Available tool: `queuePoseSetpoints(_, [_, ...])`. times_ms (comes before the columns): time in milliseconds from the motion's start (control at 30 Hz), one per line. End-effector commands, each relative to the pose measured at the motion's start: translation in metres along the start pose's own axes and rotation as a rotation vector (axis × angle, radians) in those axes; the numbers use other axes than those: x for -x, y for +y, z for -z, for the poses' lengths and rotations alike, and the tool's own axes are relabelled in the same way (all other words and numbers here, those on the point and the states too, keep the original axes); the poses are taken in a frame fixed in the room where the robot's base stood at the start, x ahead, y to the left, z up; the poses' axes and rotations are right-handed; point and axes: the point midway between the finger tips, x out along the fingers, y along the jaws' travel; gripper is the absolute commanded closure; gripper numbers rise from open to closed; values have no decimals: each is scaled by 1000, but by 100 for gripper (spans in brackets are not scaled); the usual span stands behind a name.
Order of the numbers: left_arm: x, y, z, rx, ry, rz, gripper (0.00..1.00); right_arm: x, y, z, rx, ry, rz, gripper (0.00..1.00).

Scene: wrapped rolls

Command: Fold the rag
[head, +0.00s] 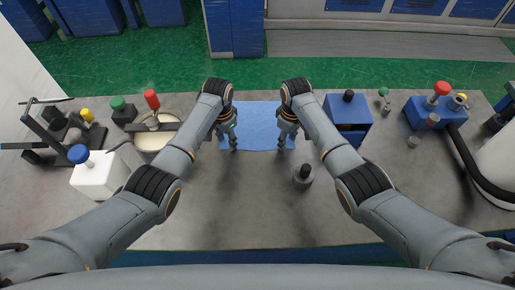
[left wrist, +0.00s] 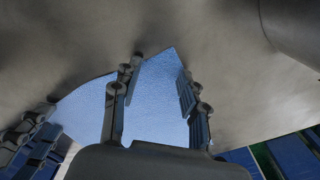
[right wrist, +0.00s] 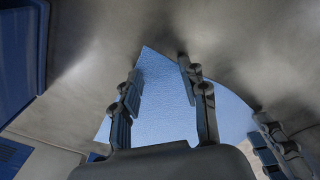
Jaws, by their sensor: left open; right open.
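A light blue rag (head: 262,122) lies spread on the grey table between my two grippers, toward the table's far edge. My left gripper (head: 232,143) is open over the rag's left near corner. In the left wrist view the rag (left wrist: 155,100) shows between its fingers (left wrist: 157,85). My right gripper (head: 289,142) is open over the rag's right near corner. In the right wrist view the rag (right wrist: 162,100) shows between its fingers (right wrist: 160,80). The rag's sides are partly hidden by my arms and grippers. I cannot tell whether the fingertips touch it.
A blue box (head: 347,115) with a black cap stands right of my right gripper. The table's front middle (head: 245,205) is clear.

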Motion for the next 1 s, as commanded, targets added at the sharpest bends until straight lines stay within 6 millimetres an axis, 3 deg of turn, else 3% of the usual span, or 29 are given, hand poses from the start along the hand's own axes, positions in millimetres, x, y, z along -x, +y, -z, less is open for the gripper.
queuePoseSetpoints(133, [-4,0,0,0,0,0,57,-4,0,0,-1,0,0,57])
queuePoseSetpoints(567, [-5,0,-1,0,-2,-1,100,-5,0,-1,-1,-2,1,100])
queuePoseSetpoints(1000, [-6,-1,-2,1,-4,1,100,-6,1,-2,-2,-4,0,100])
